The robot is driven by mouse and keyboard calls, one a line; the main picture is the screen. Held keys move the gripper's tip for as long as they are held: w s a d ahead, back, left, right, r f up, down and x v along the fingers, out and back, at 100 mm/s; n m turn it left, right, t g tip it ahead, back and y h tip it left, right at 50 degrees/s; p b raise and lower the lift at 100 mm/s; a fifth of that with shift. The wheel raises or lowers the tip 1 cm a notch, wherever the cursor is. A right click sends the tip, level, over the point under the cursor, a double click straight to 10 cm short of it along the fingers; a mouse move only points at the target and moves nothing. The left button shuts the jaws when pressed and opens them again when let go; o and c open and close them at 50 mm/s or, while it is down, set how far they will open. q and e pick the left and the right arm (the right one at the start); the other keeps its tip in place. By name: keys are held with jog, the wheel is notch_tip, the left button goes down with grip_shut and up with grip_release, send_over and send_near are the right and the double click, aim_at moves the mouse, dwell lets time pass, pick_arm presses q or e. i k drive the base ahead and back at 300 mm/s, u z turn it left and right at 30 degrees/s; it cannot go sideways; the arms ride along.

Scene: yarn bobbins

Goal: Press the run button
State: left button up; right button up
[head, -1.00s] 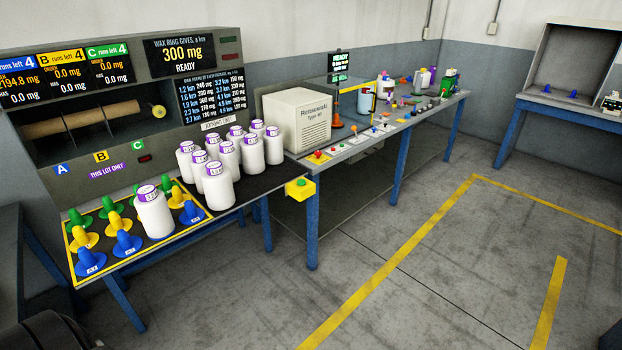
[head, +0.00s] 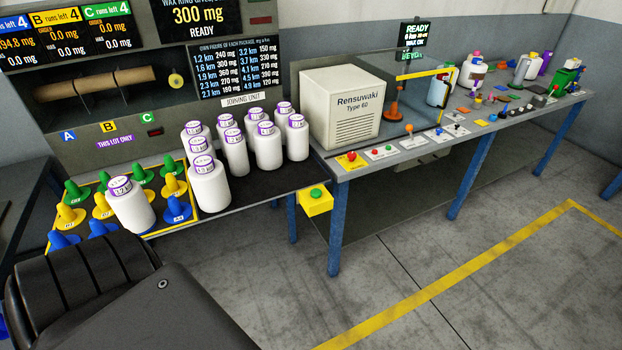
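A green button sits on top of a yellow box (head: 316,201) fixed below the front edge of the bench, at its near left corner. A red button (head: 351,157) sits on a yellow plate on the bench top, in front of the white Rensuwaki Type 60 machine (head: 341,104). I cannot read a run label on either button. A dark arm link of mine fills the lower left of the head view. No gripper fingers show in the head view, so neither gripper's state is visible.
White bobbins with purple labels (head: 267,147) stand on the dark left table. Screens (head: 198,19) read READY and 300 mg. The bench top (head: 431,136) holds more controls. The grey floor in front is clear.

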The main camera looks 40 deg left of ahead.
aim_at(315, 192)
jog(key=u, duration=0.65)
jog(key=i, duration=0.9)
jog(key=u, duration=0.9)
